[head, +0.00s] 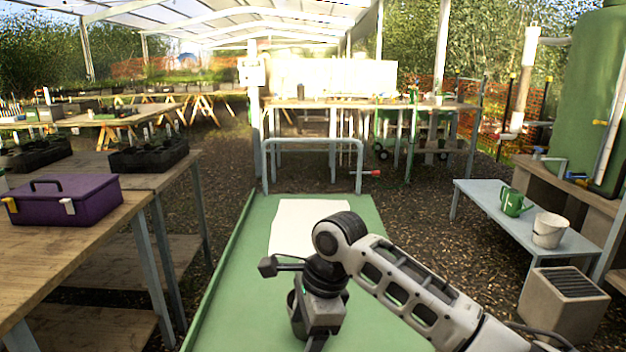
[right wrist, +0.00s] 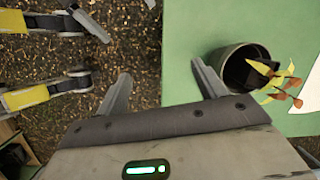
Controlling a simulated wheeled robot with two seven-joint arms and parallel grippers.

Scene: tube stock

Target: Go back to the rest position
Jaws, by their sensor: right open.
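My right arm comes in from the right in the head view, and its gripper (head: 316,342) points down over the near part of the green cart top (head: 235,285). In the right wrist view the right gripper (right wrist: 161,70) has its two fingers wide apart with nothing between them. A dark plant pot (right wrist: 215,60) with yellow-green and reddish leaves (right wrist: 275,80) stands on the green top, just outside one finger. In the head view the pot (head: 294,312) is mostly hidden behind the gripper. My left gripper is not in view.
A white sheet (head: 295,222) lies on the green top, with a metal rail (head: 312,141) behind it. At left, a wooden bench holds a purple toolbox (head: 68,201). At right, a low grey bench holds a green watering can (head: 512,202) and a white bucket (head: 549,230).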

